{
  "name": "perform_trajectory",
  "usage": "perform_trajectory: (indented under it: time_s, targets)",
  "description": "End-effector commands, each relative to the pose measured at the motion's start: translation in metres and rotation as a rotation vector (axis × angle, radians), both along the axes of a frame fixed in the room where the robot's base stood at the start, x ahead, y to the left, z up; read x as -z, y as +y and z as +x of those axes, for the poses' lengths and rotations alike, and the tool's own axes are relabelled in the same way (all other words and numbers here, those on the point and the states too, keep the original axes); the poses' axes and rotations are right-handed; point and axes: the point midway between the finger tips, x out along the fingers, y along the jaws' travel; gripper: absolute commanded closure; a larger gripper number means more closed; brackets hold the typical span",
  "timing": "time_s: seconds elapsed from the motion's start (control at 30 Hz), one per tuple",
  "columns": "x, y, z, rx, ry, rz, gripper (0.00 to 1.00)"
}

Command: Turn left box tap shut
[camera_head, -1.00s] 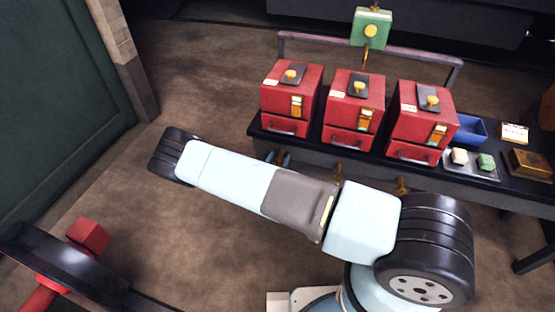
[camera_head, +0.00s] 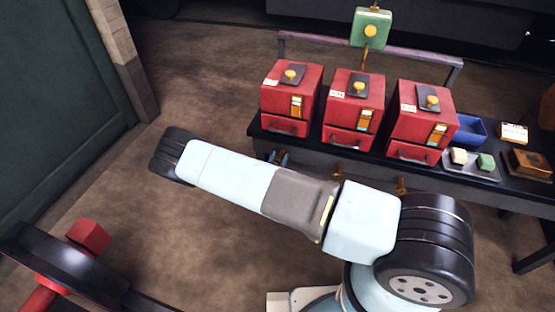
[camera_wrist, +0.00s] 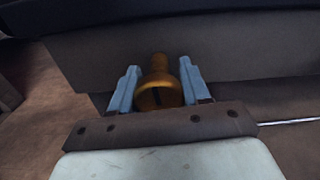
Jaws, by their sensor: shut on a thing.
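The left box (camera_head: 291,97) is the leftmost of three red boxes on the dark bench in the head view. Its brass tap (camera_wrist: 158,84) shows in the wrist view, below the bench's front edge, with a dark slot in its round end. My gripper (camera_wrist: 156,88) has one pale blue finger on each side of this tap and is shut on it.
Similar brass taps hang under the middle box (camera_head: 338,169) and the right box (camera_head: 401,185). A blue bin (camera_head: 468,130), a tray with two small blocks and a brass box (camera_head: 528,162) stand at the bench's right. A green box (camera_head: 371,27) stands behind.

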Motion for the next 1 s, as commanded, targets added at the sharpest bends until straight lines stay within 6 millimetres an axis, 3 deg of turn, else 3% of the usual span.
perform_trajectory:
  time_s: [0.47, 0.5, 0.73, 1.0]
  targets:
    - [0.0014, 0.0036, -0.0003, -0.005, -0.031, 0.094, 0.84]
    - [0.0014, 0.0037, -0.0003, -0.005, -0.031, 0.094, 0.52]
    - [0.0009, 0.0027, -0.0002, -0.004, -0.031, 0.093, 0.31]
    - [0.0005, 0.0024, -0.0014, -0.003, -0.032, 0.092, 0.31]
